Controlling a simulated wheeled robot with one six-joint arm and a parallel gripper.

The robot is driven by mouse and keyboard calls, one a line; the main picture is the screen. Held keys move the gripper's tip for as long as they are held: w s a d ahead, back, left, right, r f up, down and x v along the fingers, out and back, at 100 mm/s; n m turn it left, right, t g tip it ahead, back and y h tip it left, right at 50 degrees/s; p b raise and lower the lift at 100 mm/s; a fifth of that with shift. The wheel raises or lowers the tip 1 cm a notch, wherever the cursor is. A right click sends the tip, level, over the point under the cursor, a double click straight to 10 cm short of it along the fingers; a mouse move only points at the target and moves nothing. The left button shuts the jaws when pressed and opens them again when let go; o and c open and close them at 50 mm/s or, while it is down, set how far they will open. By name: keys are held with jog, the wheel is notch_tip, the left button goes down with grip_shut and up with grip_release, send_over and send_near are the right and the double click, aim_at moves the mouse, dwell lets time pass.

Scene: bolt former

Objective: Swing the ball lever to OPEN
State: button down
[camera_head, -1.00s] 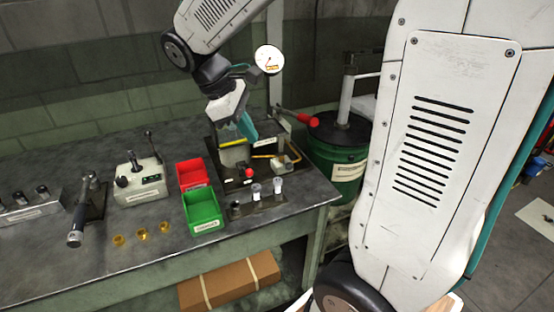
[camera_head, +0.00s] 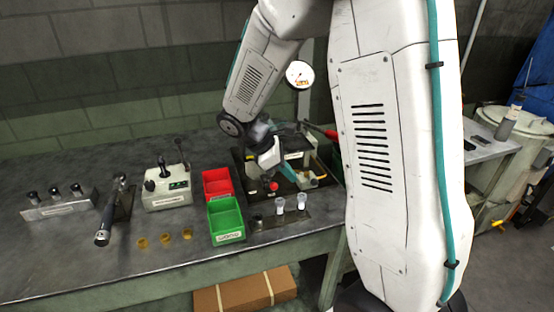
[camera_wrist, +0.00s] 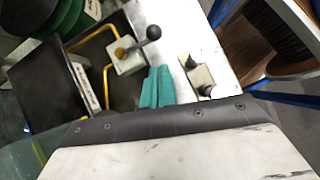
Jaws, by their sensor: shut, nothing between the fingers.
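The ball lever (camera_wrist: 153,33) shows in the wrist view as a dark ball on a short thin rod. It rises from a small grey block (camera_wrist: 126,60) with a yellow collar, and yellow tubing runs beside the block. The lever leans toward the upper right of that view. My gripper (camera_wrist: 156,70) has its teal fingers together, with nothing between them. The fingertips are beside the block and below the ball in the picture, apparently apart from the ball. In the head view my gripper (camera_head: 287,173) is low over the dark fixture tray, and the lever is hard to make out. I cannot read an OPEN mark.
A red bin (camera_head: 217,183) and a green bin (camera_head: 226,220) stand left of the fixture. A red ball knob (camera_head: 273,186) and two pale cups (camera_head: 301,202) are close in front of my gripper. A grey control box (camera_head: 166,190) stands farther left.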

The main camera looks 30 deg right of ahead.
aim_at(312, 181)
jog(key=shift+s+d+f, duration=0.25)
jog(key=shift+s+d, duration=0.2)
jog(key=shift+d, duration=0.3)
jog(key=shift+s+d+f, duration=0.2)
jog(key=shift+s+d, duration=0.25)
jog(key=shift+d, duration=0.3)
jog(key=shift+s+d+f+n+t, duration=0.1)
jog(key=shift+s+d+n+t, duration=0.2)
jog(key=shift+s+d+n, duration=0.15)
jog(key=shift+s+d, duration=0.1)
jog(key=shift+s, duration=0.1)
jog(key=w+a+f+v, duration=0.1)
jog(key=a+v, duration=0.1)
jog(key=v, duration=1.1)
jog(key=shift+a, duration=0.25)
